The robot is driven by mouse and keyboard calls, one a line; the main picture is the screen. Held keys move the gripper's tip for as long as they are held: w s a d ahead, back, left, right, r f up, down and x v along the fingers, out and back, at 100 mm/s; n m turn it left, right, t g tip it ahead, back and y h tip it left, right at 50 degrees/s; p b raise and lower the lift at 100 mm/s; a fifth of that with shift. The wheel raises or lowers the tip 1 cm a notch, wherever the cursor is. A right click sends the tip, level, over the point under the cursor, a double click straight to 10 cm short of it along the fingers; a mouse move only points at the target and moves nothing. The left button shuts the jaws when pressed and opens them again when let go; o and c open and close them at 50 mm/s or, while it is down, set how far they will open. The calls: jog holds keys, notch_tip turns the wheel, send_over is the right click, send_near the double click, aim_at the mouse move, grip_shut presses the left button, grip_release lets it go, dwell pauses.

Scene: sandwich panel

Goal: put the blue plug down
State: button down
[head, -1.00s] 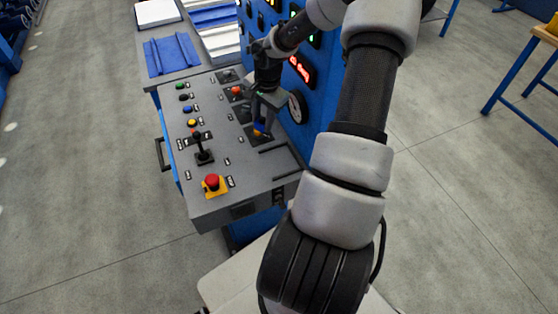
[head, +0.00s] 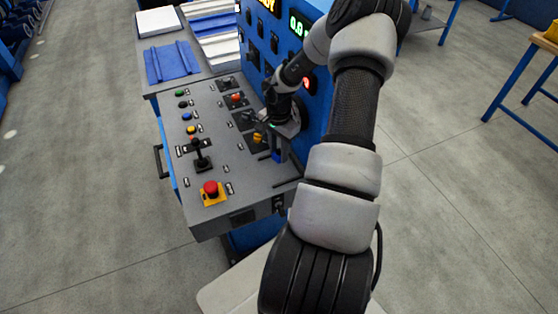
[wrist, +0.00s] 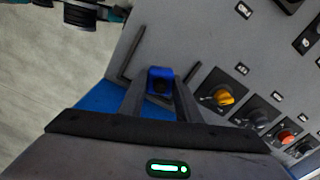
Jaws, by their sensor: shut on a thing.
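The blue plug (wrist: 160,76) is between the two fingers of my gripper (wrist: 159,97) in the wrist view. My gripper is shut on it. The plug is over the panel area between two dark bars (wrist: 132,53) in the wrist view. I cannot tell whether the plug touches the surface.
An orange knob (wrist: 224,97) sits close to the right of the gripper. A red mushroom button (head: 210,188) and a black joystick (head: 201,160) stand on the panel's left part. The blue upright cabinet (head: 262,50) rises behind my gripper.

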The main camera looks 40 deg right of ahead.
send_over(279, 168)
jog(key=shift+f, duration=2.15)
jog(key=shift+a+f, duration=0.1)
jog(key=shift+f, duration=0.05)
jog(key=shift+f, duration=0.25)
jog(key=c, duration=1.3)
grip_release()
jog(key=shift+f, duration=0.1)
notch_tip(279, 168, up, 13)
jog(key=shift+s+p, duration=0.1)
jog(key=shift+p, duration=0.45)
